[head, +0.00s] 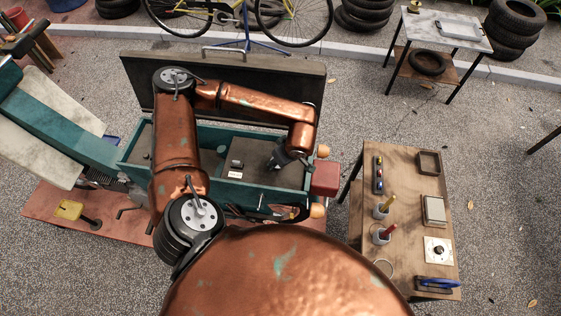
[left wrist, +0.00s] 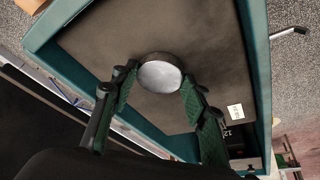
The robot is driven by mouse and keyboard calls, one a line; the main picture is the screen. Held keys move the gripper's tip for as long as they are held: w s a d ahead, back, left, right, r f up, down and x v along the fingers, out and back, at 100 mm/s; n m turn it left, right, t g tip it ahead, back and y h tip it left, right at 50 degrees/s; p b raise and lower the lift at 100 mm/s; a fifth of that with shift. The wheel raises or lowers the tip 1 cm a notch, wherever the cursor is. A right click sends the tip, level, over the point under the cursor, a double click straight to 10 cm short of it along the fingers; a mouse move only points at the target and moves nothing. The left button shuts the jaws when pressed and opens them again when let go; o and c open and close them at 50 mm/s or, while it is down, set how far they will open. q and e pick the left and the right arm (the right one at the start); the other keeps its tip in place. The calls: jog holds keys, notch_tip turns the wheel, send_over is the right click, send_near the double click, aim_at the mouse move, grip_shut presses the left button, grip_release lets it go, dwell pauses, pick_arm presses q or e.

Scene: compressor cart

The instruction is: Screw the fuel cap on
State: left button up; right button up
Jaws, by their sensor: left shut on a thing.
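A round fuel cap (left wrist: 160,75) with a pale grey face and dark rim sits between the green-padded fingers of my left gripper (left wrist: 160,88) in the left wrist view. My left gripper (head: 281,160) also shows in the head view, reaching down into the right part of the teal open cart body (head: 210,193). The cap cannot be made out there. In the wrist view the cap is over the dark floor of the body; whether it touches anything below is hidden. No filler neck can be made out. My right gripper is not in view.
The cart's dark lid (head: 225,83) stands open behind the body. A small black box (head: 237,164) is inside, left of the gripper. A red block (head: 325,178) is at the body's right end. A wooden table (head: 402,220) with tools stands at right. Paving between lies open.

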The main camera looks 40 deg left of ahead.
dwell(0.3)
pick_arm(q)
jog(key=shift+a+m+t+b, duration=0.1)
jog(key=shift+m+t+b, duration=0.5)
jog(key=shift+m, duration=1.1)
jog(key=shift+b, duration=0.3)
jog(key=shift+s+a+m+t+h+b, duration=0.15)
jog(key=shift+m+t+h+b, duration=0.4)
jog(key=shift+m, duration=0.55)
jog(key=shift+r+m, duration=0.1)
jog(key=shift+m, duration=0.4)
